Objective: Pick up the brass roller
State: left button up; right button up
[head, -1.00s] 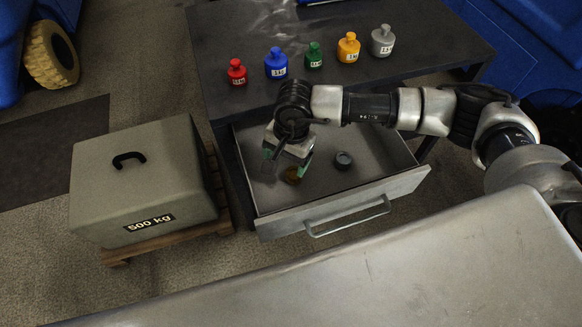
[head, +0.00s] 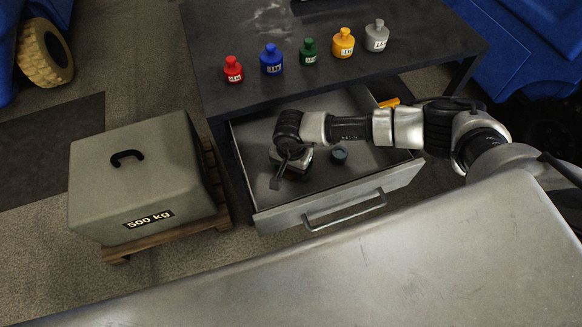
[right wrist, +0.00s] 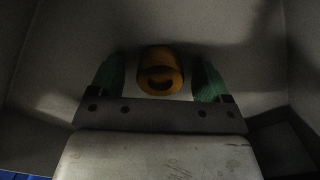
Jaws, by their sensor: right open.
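The brass roller (right wrist: 160,70) shows in the right wrist view as a yellow-brown round piece with a dark curved mark on its face. It is between the two green fingers of my right gripper (right wrist: 158,82), with a gap on each side. In the head view my right gripper (head: 284,174) is down inside the open drawer (head: 348,207), and it and the wrist hide the roller. The right gripper is open. My left gripper is in neither view.
A dark round piece (head: 339,153) lies in the drawer just right of my gripper. The drawer walls are close around. Red (head: 233,70), blue, green, yellow and grey weights stand on the table above. A 500 kg block (head: 140,180) stands at left.

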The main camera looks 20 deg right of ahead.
jog(key=shift+f, duration=0.1)
jog(key=c, duration=1.2)
